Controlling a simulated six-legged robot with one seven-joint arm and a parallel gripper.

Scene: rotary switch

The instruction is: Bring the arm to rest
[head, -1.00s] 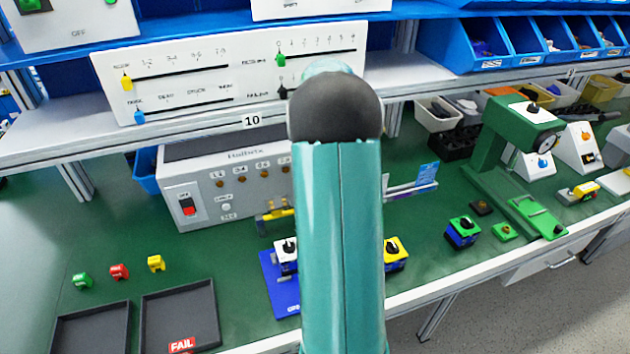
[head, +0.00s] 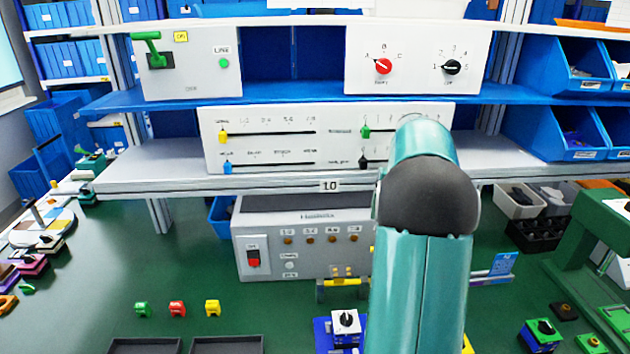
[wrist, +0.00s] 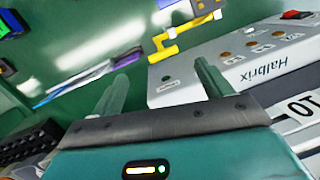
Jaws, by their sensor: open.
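My gripper (wrist: 158,92) shows in the wrist view, its two green fingers apart with nothing between them. In the wrist view it is near the grey Halbrix box (wrist: 240,62), apart from it as far as I can tell. In the head view my teal arm rises in front of the bench, right of centre, and hides the gripper. A panel with two rotary knobs, one red (head: 383,66) and one black (head: 452,67), stands on the upper blue shelf. The grey Halbrix box (head: 300,262) sits under the lower shelf, left of my arm.
A slider panel (head: 260,150) stands on the lower grey shelf (head: 150,170). Green, red (head: 177,309) and yellow blocks lie on the green bench. Blue bins (head: 570,135) fill the right of the shelves. A green press (head: 590,245) stands at right.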

